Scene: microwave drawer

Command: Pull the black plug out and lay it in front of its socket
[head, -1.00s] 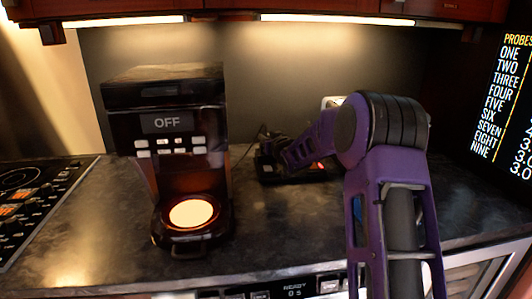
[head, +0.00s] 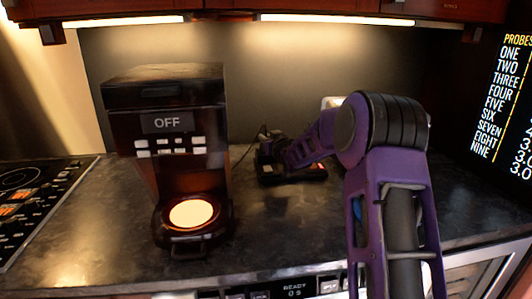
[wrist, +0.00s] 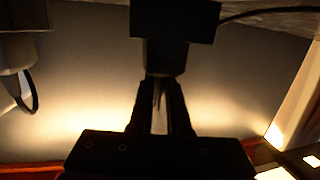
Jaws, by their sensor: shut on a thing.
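The black plug (wrist: 165,57) shows in the wrist view as a dark block with a narrower round part. My gripper (wrist: 162,88) is shut on that narrower part. A thin black cord (wrist: 265,12) runs off to the right from beside the block. In the head view my gripper (head: 268,147) is low over a black socket unit (head: 292,174) with a small orange-red light, at the back of the counter. The plug is dark and small there. I cannot tell whether it sits in the socket or is clear of it.
A dark coffee machine (head: 168,120) reading OFF stands to the left, its round lit plate in front. A cooktop (head: 35,205) lies at far left. A pale object (head: 332,102) is partly hidden behind my arm. The counter (head: 270,235) in front of the unit is clear.

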